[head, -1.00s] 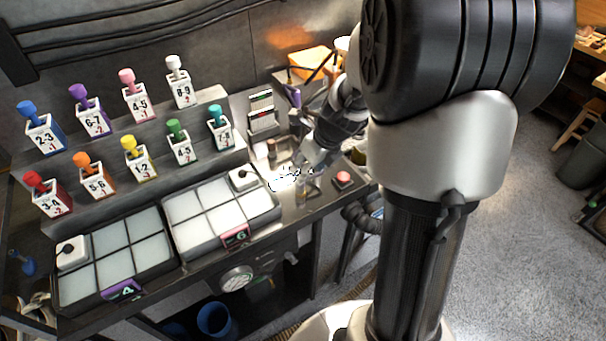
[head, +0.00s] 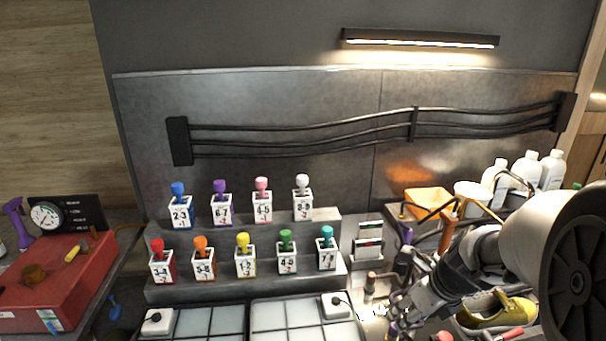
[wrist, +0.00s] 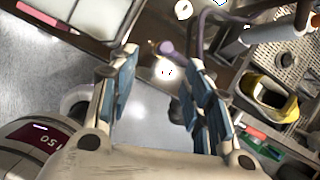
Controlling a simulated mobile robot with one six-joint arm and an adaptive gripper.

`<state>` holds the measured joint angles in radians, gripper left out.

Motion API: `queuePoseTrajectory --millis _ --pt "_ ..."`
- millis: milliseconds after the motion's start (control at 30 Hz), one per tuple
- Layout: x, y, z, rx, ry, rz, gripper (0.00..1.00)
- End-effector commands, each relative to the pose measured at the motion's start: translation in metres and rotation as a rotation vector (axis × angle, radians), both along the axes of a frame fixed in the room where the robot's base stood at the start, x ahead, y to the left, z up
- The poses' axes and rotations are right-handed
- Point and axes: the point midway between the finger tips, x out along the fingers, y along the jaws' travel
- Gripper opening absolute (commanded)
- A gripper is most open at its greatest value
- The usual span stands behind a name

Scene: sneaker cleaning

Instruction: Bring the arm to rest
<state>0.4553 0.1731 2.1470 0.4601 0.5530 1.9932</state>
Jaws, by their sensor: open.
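My gripper (wrist: 165,68) shows in the wrist view with its two blue-padded fingers spread apart and nothing between them. Bright floor and a dark bench edge show behind the gap. In the head view my arm comes in from the right, and its gripper end (head: 392,318) is low in the picture, over the bench beside the right-hand tray. The fingertips are small and partly cut off there, against a bright glare.
A yellow sneaker (head: 497,311) lies right of my arm; it also shows in the wrist view (wrist: 272,97). Two trays (head: 247,322) lie in front. A red box (head: 62,283) stands left.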

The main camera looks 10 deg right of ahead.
Motion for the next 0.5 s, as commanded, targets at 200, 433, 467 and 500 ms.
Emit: queuePoseTrajectory --millis 200,433,467,500 --pt "-0.041 0.063 0.055 -0.267 -0.065 0.678 0.46" --pt "-0.115 0.118 0.092 -0.635 -0.121 1.552 0.46" --pt "-0.125 0.122 0.095 -0.686 -0.126 1.663 0.46" --pt "-0.138 0.127 0.098 -0.748 -0.13 1.804 0.46"
